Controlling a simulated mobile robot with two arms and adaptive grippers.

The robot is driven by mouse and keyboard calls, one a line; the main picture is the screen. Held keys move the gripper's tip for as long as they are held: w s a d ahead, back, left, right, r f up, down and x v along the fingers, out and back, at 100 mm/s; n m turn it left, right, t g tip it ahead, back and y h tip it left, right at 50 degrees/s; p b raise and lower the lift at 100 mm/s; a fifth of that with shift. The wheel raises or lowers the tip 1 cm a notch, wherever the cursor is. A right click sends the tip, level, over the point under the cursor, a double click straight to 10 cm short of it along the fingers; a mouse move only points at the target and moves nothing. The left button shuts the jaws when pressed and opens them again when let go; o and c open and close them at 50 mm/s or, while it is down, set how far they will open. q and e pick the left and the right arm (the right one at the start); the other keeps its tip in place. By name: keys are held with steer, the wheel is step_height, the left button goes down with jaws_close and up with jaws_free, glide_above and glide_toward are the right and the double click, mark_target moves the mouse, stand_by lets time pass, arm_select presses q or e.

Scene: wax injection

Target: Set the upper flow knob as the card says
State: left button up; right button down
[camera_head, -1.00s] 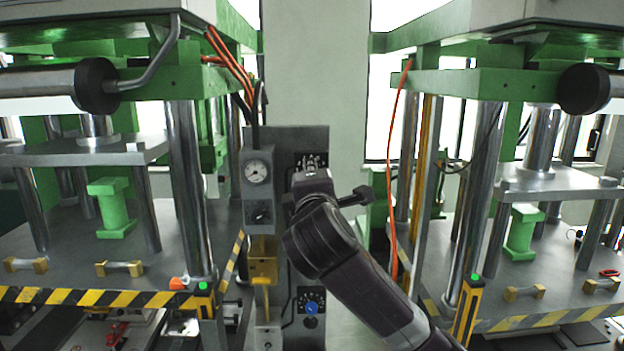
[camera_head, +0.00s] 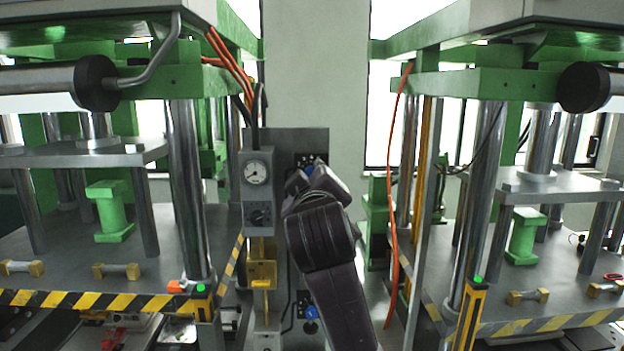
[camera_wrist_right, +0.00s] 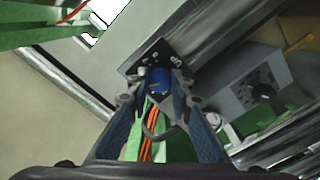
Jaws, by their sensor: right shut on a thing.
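The upper flow knob (camera_wrist_right: 158,83) is blue and sits on a black marked plate (camera_wrist_right: 153,58) in the right wrist view. My right gripper (camera_wrist_right: 160,101) is shut on it, with one finger at each side. In the head view, the knob (camera_head: 310,171) shows only as a bit of blue on the grey panel, mostly behind my right wrist. I cannot make out a card. My left gripper is not in view.
A grey box with a pressure gauge (camera_head: 255,173) and a dark knob (camera_head: 259,217) stands close left of my right arm. A yellow bracket (camera_head: 262,275) is below it. Green presses flank the panel, and an orange hose (camera_head: 393,200) hangs to the right.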

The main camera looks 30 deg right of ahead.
steer(key=m+b, duration=0.1)
steer(key=m, duration=1.1)
steer(key=shift+f, duration=0.1)
stand_by(0.4)
steer(key=c, duration=1.7)
jaws_free()
step_height(320, 180, up, 10)
steer(key=shift+f, duration=0.1)
